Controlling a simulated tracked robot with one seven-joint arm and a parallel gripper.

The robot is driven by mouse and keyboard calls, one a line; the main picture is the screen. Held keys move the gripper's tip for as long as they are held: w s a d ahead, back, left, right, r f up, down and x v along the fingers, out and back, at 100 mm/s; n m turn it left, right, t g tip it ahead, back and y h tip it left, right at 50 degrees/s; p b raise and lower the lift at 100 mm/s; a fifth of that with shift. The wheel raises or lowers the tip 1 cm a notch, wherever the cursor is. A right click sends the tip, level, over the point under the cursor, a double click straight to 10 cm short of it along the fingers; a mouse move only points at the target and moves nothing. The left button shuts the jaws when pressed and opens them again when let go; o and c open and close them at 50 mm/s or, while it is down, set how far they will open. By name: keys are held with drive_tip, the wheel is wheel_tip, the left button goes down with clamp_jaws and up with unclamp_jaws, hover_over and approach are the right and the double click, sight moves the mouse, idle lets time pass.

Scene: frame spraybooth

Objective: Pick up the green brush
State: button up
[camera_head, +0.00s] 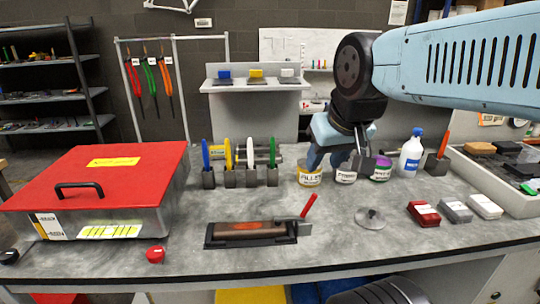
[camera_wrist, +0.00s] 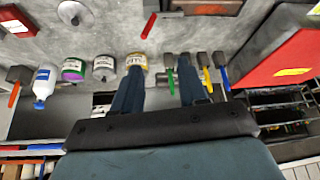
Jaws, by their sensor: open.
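A green brush (camera_head: 272,152) stands upright in a dark holder block, at the right end of a row with blue, yellow and white ones. In the wrist view a green handle (camera_wrist: 171,78) shows at that row, between my two fingers in the picture. My gripper (camera_head: 337,160) is right of the row, over the back of the bench near the tins. The fingertips are partly hidden in the head view.
A yellow-labelled tin (camera_head: 310,177) and two more tins stand beside my gripper. A white bottle (camera_head: 411,155) is farther right. A red-lidded box (camera_head: 100,175) fills the left. A tray with a red-handled tool (camera_head: 252,233) lies in front. The bench between is clear.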

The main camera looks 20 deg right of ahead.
drive_tip(key=shift+w+a, duration=0.15)
drive_tip(key=shift+w, duration=0.05)
drive_tip(key=shift+o, duration=0.7)
drive_tip(key=shift+w, duration=0.1)
drive_tip(key=n+g, duration=0.1)
drive_tip(key=n, duration=0.1)
hover_over(272, 146)
drive_tip(key=s, duration=0.3)
wheel_tip(272, 146, down, 2)
drive_tip(key=shift+y, duration=0.3)
drive_tip(key=x, duration=1.3)
drive_tip(key=shift+s+d+f, duration=0.15)
drive_tip(key=shift+d+f, duration=0.25)
drive_tip(key=shift+d, duration=0.1)
